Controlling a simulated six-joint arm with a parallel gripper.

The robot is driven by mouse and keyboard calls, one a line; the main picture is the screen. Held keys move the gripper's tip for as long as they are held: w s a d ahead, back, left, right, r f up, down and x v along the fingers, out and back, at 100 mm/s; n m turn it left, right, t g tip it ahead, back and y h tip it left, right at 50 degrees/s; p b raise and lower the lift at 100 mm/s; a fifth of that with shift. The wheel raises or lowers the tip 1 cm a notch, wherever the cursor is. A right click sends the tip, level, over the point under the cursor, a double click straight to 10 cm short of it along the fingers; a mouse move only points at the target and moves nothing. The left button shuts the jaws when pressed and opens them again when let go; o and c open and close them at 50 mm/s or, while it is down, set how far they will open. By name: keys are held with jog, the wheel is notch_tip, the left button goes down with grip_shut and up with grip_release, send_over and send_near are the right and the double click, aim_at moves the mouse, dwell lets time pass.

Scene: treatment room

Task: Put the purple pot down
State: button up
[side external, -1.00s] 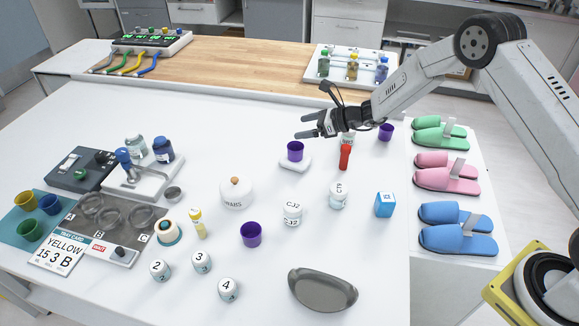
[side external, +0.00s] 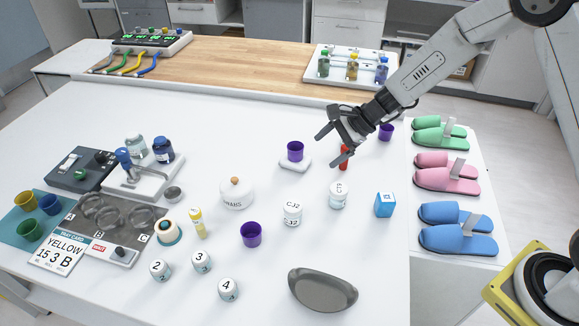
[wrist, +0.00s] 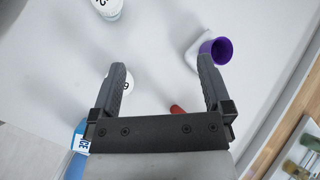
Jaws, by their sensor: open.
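One purple pot (side external: 295,150) stands upright on a small white pad (side external: 290,165) in the middle of the table; this pot also shows in the wrist view (wrist: 220,49), beyond the right finger. A second purple pot (side external: 251,235) stands on the bare table nearer the front. A third purple pot (side external: 386,132) stands at the back right, partly hidden by my arm. My gripper (side external: 327,147) is open and empty, just right of the pot on the pad and above the table. In the wrist view the space between my fingers (wrist: 162,65) holds nothing.
A red object (side external: 344,160) stands close beside my gripper. White labelled jars (side external: 292,215), a white lidded pot (side external: 236,194) and a blue box (side external: 385,205) stand nearer the front. A grey dish (side external: 323,290) lies at the front edge. Slippers (side external: 457,240) line the right side.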

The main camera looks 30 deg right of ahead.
jog(key=s+d+r+n+h, duration=0.2)
jog(key=s+d+n+h, duration=0.1)
jog(key=s+n, duration=0.6)
jog(key=s+d+r+n+g+h, duration=0.1)
jog(key=s+d+n+h, duration=0.3)
jog(key=s+n, duration=0.4)
jog(key=s+r, duration=0.1)
jog(key=s, duration=0.3)
jog(key=shift+s+r+n, duration=0.15)
jog(key=shift+n, duration=0.25)
